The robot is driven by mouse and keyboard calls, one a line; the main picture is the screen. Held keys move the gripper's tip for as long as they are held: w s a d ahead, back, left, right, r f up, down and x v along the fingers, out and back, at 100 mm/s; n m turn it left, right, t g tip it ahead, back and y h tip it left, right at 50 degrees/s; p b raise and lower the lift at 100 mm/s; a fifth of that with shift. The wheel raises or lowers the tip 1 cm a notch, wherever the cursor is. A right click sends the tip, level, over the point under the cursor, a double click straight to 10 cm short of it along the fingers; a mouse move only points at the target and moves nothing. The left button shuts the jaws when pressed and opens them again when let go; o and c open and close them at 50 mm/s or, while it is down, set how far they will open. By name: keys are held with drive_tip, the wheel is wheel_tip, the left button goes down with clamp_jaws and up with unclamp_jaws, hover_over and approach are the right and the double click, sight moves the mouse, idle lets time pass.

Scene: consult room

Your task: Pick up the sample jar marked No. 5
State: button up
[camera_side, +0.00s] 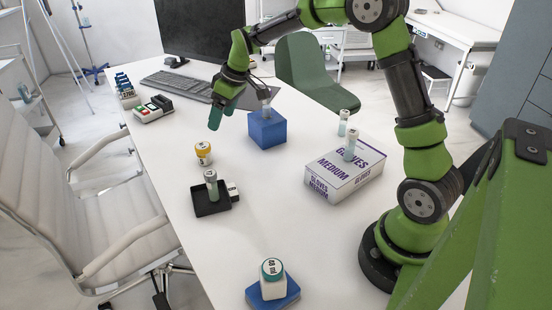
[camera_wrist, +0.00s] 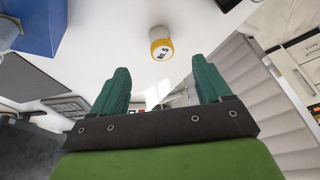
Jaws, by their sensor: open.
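The jar with the yellow lid (camera_side: 203,153) stands upright on the white table, behind the black tray. In the wrist view this jar (camera_wrist: 161,42) shows a lid label that reads like No. 5, ahead of my fingers. My gripper (camera_side: 222,114) is open and empty, above the table, beyond the jar and a little to its right in the side view. In the wrist view my gripper's two green fingers (camera_wrist: 162,78) are spread apart, with the jar beyond their tips and not between them.
A blue block (camera_side: 267,131) with a clear jar on it stands right of my gripper. A glove box (camera_side: 344,176) carries a vial, with another beside it. A black tray (camera_side: 210,207) holds a vial. A white jar (camera_side: 272,281) sits on a blue base in front. A keyboard (camera_side: 178,86) lies behind.

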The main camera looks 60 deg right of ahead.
sight(206, 146)
drive_tip(key=shift+n, duration=0.8)
drive_tip(key=x, duration=0.3)
drive_tip(key=w+x, duration=0.1)
drive_tip(key=x, duration=0.6)
drive_tip(key=shift+w+a, duration=0.1)
drive_tip(key=shift+w, duration=0.3)
drive_tip(key=shift+x, duration=2.65)
drive_tip(key=shift+w+a+r, duration=0.1)
drive_tip(key=shift+w+a, duration=0.05)
drive_tip(key=c, duration=1)
drive_tip(key=shift+c, duration=0.2)
